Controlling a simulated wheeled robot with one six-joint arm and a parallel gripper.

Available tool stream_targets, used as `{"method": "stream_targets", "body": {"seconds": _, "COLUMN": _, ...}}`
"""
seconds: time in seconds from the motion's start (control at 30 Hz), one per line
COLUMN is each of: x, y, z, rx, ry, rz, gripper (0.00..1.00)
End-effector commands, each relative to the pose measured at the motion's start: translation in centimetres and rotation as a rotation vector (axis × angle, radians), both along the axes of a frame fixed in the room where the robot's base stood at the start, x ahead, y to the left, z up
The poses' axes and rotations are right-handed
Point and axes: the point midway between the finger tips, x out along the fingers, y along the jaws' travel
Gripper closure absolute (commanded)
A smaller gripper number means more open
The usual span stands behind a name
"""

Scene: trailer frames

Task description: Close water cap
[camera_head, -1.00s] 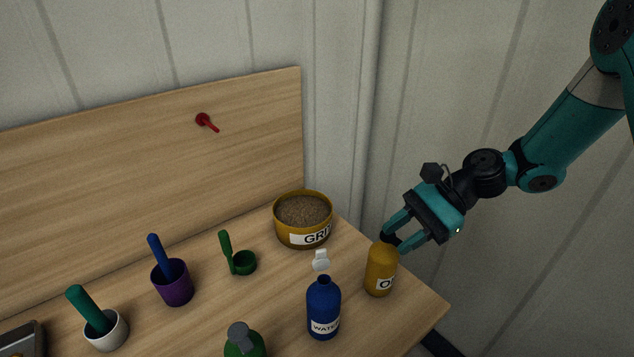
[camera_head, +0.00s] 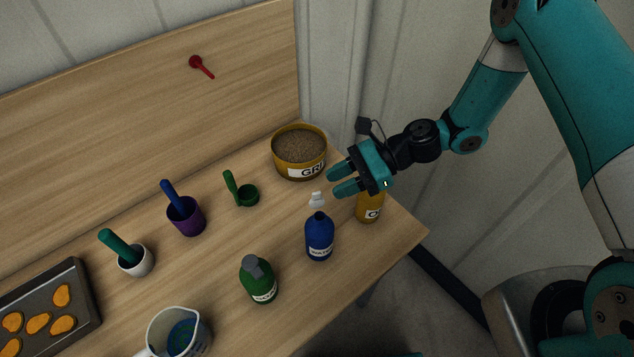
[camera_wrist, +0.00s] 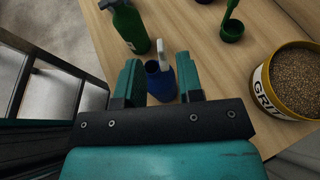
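The blue water bottle (camera_head: 319,240) stands upright on the wooden table. Its white cap (camera_head: 317,200) is flipped up, open, above the bottle's neck. My gripper (camera_head: 331,184) is in the air above and behind the bottle, near the cap but apart from it in the head view. In the wrist view my gripper (camera_wrist: 160,78) has its two teal fingers spread and nothing held between them. The blue bottle (camera_wrist: 160,84) and its raised white cap (camera_wrist: 163,55) show beyond and between the fingers.
A yellow bottle (camera_head: 369,207) stands right of the water bottle, partly behind my gripper. A green bottle (camera_head: 259,282) stands to its left. A yellow tub labelled GRIT (camera_head: 299,154) and a green scoop (camera_head: 246,195) are farther back. The table's right edge is close.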

Motion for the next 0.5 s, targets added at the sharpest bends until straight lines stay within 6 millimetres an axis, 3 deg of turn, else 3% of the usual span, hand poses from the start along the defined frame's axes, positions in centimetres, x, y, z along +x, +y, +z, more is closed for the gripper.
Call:
{"method": "stream_targets", "body": {"seconds": 0.2, "x": -0.7, "y": 3.4, "z": -1.2, "rx": 0.0, "ry": 0.0, "rz": 0.001, "gripper": 0.66}}
{"method": "stream_targets", "body": {"seconds": 0.5, "x": -0.9, "y": 4.8, "z": -2.1, "rx": 0.0, "ry": -0.002, "rz": -0.002, "gripper": 0.66}}
